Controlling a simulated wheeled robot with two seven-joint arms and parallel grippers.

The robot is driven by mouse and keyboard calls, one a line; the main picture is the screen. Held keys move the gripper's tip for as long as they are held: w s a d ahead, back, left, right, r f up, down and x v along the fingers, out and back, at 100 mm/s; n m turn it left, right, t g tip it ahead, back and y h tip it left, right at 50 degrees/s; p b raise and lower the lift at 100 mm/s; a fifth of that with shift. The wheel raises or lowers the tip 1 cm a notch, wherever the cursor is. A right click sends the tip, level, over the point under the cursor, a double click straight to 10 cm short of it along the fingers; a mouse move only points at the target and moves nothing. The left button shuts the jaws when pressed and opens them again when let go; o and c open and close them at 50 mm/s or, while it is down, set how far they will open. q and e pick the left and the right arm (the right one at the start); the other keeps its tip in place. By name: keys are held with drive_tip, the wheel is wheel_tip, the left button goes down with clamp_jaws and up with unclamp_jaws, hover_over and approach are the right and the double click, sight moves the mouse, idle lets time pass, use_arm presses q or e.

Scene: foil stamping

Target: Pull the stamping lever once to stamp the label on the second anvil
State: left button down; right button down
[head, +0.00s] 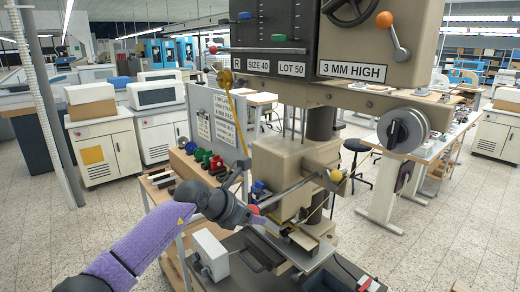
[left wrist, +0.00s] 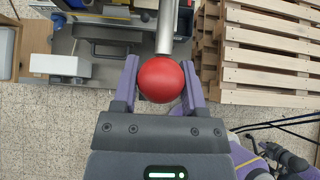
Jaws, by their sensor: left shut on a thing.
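My left gripper (head: 256,213) is shut on the red ball knob (head: 253,209) at the end of the stamping lever. In the left wrist view the red knob (left wrist: 160,80) sits between the two purple fingers, with the metal lever rod (left wrist: 166,28) running away from it. In the head view the rod (head: 290,190) slopes up to the right towards the beige stamping press (head: 283,160). Below the press head, the anvil area (head: 308,240) shows partly. I cannot make out the label or tell which anvil is the second. My right gripper is not in view.
A yellow ball handle (head: 336,175) sits close to the right of the lever. A white box (head: 210,252) stands left of the press base. A wooden pallet stack (left wrist: 270,50) lies right of the knob in the wrist view. The floor at right (head: 420,240) is clear.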

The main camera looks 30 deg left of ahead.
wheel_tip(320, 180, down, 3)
drive_tip(key=b, duration=0.2)
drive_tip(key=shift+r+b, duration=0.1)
drive_tip(key=shift+b, duration=0.25)
